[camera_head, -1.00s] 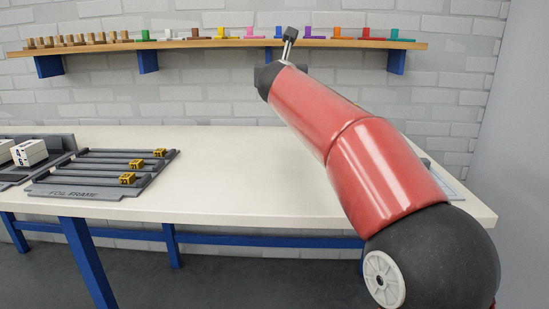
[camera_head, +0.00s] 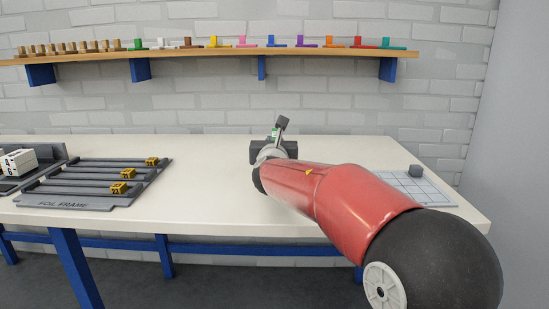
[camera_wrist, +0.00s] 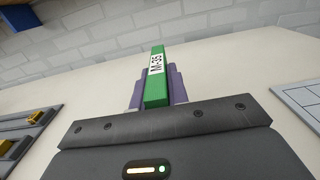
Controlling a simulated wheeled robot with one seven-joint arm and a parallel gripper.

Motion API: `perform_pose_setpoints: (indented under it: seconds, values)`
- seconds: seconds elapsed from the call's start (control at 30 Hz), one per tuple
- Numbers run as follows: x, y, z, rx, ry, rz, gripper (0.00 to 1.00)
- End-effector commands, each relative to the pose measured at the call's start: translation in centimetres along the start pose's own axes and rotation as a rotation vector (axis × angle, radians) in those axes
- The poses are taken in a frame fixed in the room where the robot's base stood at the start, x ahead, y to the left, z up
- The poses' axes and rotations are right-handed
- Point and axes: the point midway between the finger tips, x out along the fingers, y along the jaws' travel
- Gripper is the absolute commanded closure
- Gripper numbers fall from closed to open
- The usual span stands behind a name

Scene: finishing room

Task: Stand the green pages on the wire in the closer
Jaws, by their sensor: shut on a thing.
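My gripper (camera_wrist: 156,90) is shut on a green block with a white label, the green pages (camera_wrist: 155,95), in the wrist view. The label seems to read M-35. The green pages point up and away between the two fingers, clear of other things in that view. The wire and the closer cannot be made out for certain in either view.
A foil frame (camera_head: 75,206) with dark bars and yellow blocks lies on the left of the white bench (camera_head: 210,190). A white block (camera_head: 18,162) stands further left. A shelf (camera_head: 200,54) holds coloured pieces.

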Motion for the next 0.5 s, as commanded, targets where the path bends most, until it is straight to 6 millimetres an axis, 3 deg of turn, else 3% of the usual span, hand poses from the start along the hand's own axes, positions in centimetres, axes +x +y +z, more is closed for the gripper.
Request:
perform_pose_setpoints:
  seconds: [0.23,0.5]
  values:
    - [0.0,0.0,-3.6,-0.002,0.000,0.000,1.00]
    - [0.0,0.0,-4.0,0.001,-0.002,0.000,1.00]
